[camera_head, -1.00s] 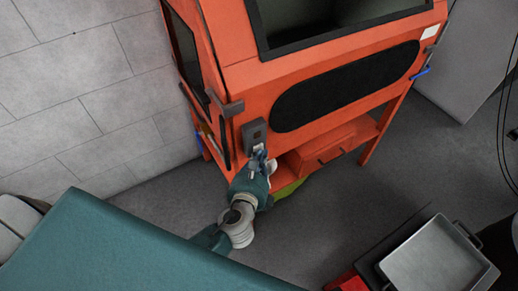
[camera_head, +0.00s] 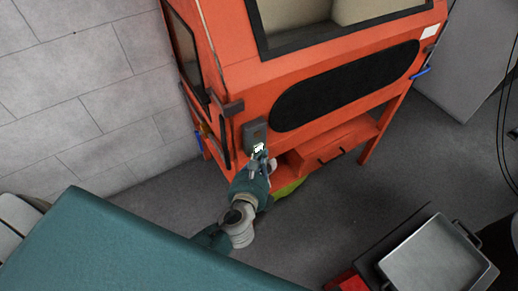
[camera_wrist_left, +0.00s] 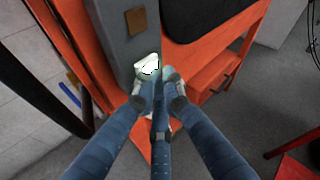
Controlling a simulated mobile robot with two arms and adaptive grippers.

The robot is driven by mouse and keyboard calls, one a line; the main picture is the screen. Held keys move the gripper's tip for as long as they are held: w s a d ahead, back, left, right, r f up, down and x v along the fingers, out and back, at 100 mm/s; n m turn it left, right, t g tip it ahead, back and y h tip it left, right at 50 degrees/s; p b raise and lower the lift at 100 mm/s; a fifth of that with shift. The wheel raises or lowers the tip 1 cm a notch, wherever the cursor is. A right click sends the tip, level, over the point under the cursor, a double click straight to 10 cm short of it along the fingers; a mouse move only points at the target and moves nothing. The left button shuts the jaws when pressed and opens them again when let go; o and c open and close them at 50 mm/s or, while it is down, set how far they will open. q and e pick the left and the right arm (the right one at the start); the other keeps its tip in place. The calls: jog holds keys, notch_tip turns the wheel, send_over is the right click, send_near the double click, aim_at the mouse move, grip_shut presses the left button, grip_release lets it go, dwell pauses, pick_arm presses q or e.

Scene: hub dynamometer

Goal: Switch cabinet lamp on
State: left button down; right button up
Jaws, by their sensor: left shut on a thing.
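The orange cabinet (camera_head: 235,75) stands at the back, and its window (camera_head: 335,17) shows a lit, pale interior. A dark grey switch box (camera_head: 254,133) is on its front, below the left end of the black oval panel. A white glowing switch (camera_head: 258,148) is at the lower part of the box; it also shows in the left wrist view (camera_wrist_left: 149,66). My left gripper (camera_head: 260,158) is at this switch. In the left wrist view its fingertips (camera_wrist_left: 158,84) are close together at the switch's lower edge and partly cover it. My right gripper is not in view.
A black oval panel (camera_head: 345,87) spans the cabinet front. An orange drawer (camera_head: 330,148) sits under it. A metal tray (camera_head: 438,262) stands at the lower right. Grey floor (camera_head: 335,215) lies clear before the cabinet. A block wall (camera_head: 85,90) is at the left.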

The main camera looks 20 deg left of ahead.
pick_arm(q)
jog(key=shift+s+d, duration=0.2)
jog(key=shift+d, duration=0.1)
jog(key=s+d, duration=0.3)
jog(key=d, duration=0.1)
jog(key=shift+s+d, duration=0.35)
jog(key=shift+d, duration=0.05)
dwell(0.5)
jog(key=s+a+f+n+g, duration=0.1)
jog(key=s+f+n+g, duration=0.2)
jog(key=f, duration=0.6)
jog(key=s+a+f+n+g+h, duration=0.1)
jog(key=s+a+f+n+g, duration=0.3)
jog(key=f, duration=0.6)
jog(key=s+d+f+n, duration=0.1)
jog(key=s+f+n, duration=0.1)
jog(key=s+f, duration=0.5)
jog(key=s+a+f+n+g, duration=0.3)
jog(key=s+f+n, duration=0.5)
jog(key=s, duration=0.5)
jog(key=s+a+f+n+g+h, duration=0.1)
jog(key=s+a+f+n+g, duration=0.2)
jog(key=s+f+n, duration=0.6)
jog(key=s+f, duration=0.1)
jog(key=s, duration=0.3)
jog(key=shift+a+f, duration=0.2)
jog(key=shift+f, duration=0.2)
